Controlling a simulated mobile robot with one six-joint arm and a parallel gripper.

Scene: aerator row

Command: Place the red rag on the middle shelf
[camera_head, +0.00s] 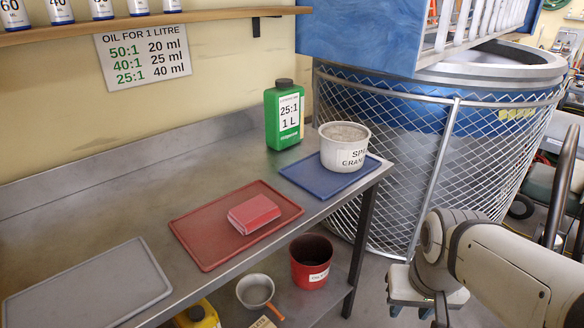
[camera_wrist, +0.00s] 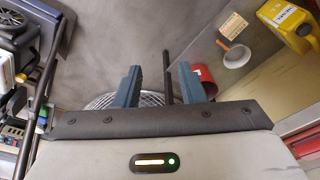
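The red rag (camera_head: 254,213) is a folded, flat red block lying on the red tray (camera_head: 200,241) on the metal bench. My gripper (camera_wrist: 158,82) is open in the wrist view, with its two dark fingers apart and nothing between them. In the head view my arm is at the lower right, beyond the bench's right end and well away from the rag. A wooden wall shelf (camera_head: 200,15) holds several bottles at the top left. A lower shelf (camera_head: 327,292) shows under the bench top. I cannot tell which one is the middle shelf.
A blue tray (camera_head: 300,179) holds a white pot (camera_head: 345,150), with a green jug (camera_head: 284,115) behind. A grey tray (camera_head: 90,290) is bare. Below are a red bucket (camera_head: 311,262), a small pan (camera_head: 255,291) and a yellow container (camera_head: 198,315). A large mesh-wrapped drum (camera_head: 420,160) stands right.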

